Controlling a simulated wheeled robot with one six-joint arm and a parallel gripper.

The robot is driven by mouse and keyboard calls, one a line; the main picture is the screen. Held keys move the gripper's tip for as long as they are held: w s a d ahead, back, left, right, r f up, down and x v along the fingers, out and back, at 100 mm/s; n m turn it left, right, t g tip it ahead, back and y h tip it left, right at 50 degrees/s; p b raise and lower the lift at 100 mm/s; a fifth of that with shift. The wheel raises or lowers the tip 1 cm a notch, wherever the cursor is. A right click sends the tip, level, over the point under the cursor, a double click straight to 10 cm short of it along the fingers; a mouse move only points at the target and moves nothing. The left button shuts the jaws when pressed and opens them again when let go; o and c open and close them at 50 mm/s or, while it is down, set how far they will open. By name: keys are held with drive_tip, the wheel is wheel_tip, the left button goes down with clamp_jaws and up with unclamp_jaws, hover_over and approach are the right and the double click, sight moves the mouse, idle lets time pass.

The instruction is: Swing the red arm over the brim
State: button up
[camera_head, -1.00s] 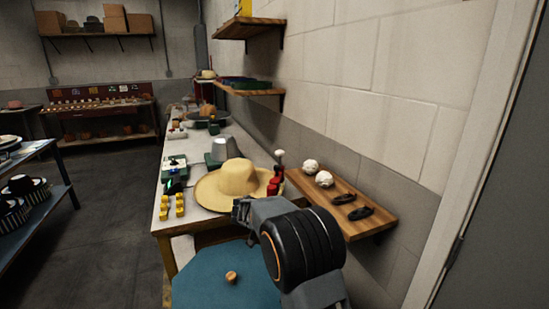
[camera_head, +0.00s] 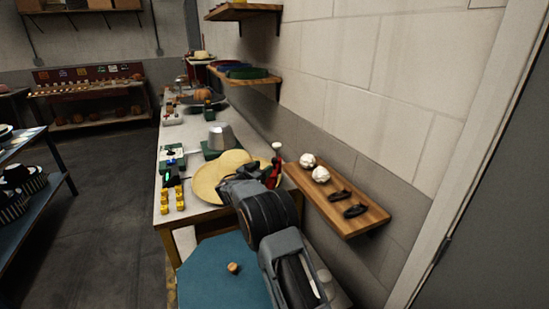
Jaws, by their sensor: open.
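The straw-coloured hat (camera_head: 208,178) lies crown up on the pale bench, its wide brim spread around it. My arm covers part of its right and front side. The red arm (camera_head: 273,173) stands at the hat's right edge, with a dark post and a pale knob above it. I cannot tell whether it lies over the brim or beside it. My gripper (camera_head: 248,172) is in front of the hat, close to the left of the red arm. It is open, but its fingertips are mostly hidden by my own wrist.
Yellow blocks (camera_head: 179,197) and a small box with a green light (camera_head: 166,178) stand left of the hat. A grey cone-like form (camera_head: 222,138) stands behind it. A wooden wall shelf (camera_head: 345,212) with white balls and dark items juts out at the right.

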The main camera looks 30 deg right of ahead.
sight(273, 161)
drive_tip(key=p+x, duration=0.2)
drive_tip(key=x, duration=0.6)
drive_tip(key=shift+w+d, duration=0.1)
drive_tip(key=shift+c, duration=0.4)
clamp_jaws()
drive_tip(key=shift+f, duration=0.1)
